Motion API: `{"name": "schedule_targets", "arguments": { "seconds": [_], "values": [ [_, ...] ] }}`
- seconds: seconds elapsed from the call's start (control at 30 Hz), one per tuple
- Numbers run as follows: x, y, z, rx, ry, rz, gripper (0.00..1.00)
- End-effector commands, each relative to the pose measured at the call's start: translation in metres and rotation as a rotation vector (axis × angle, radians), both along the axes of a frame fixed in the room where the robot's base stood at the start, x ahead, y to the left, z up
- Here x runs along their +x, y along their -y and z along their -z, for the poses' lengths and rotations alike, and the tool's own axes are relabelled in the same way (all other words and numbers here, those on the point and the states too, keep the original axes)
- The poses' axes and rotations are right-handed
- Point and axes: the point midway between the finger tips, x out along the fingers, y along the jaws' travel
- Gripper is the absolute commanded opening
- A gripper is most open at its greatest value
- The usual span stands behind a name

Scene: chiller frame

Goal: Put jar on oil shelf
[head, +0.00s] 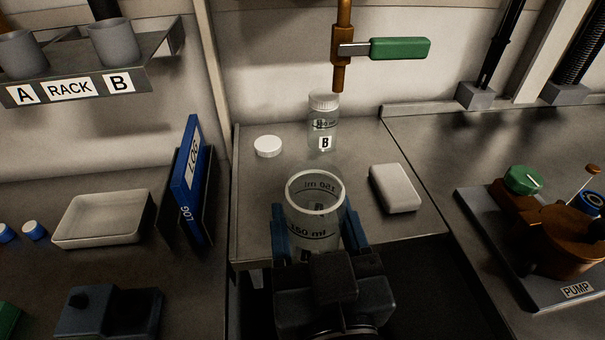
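A clear open jar (315,215) with a pale rim and "150 ml" markings is between the blue fingers of my gripper (316,228). The fingers press against both its sides, and it is upright. Its lower part is hidden by my gripper, and it overlaps the front part of a grey shelf (258,205). A second clear jar (324,140), with a white lid and a "B" label, stands at the back of that shelf. No label reading "oil" shows in this view.
A brown tap (340,70) with a green handle hangs above the lidded jar. A loose white lid (268,146) and a white block (395,188) lie on the shelf. A blue log binder (187,170) stands left, and a pump (555,220) sits right.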

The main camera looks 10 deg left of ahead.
Motion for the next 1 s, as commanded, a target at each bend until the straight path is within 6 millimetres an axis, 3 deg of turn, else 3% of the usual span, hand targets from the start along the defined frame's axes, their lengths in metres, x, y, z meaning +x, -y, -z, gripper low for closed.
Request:
{"name": "schedule_targets", "arguments": {
  "seconds": [0.2, 0.53, 0.63, 0.87, 1.0],
  "values": [
    [0.053, -0.015, -0.003, 0.000, 0.001, 0.001, 0.27],
    [0.120, -0.034, -0.003, 0.001, 0.001, 0.000, 0.27],
    [0.119, -0.034, 0.018, -0.002, -0.004, 0.000, 0.27],
    [0.119, -0.034, 0.036, -0.002, -0.002, 0.000, 0.27],
    [0.119, -0.034, 0.056, -0.002, -0.003, 0.000, 0.27]
  ]
}}
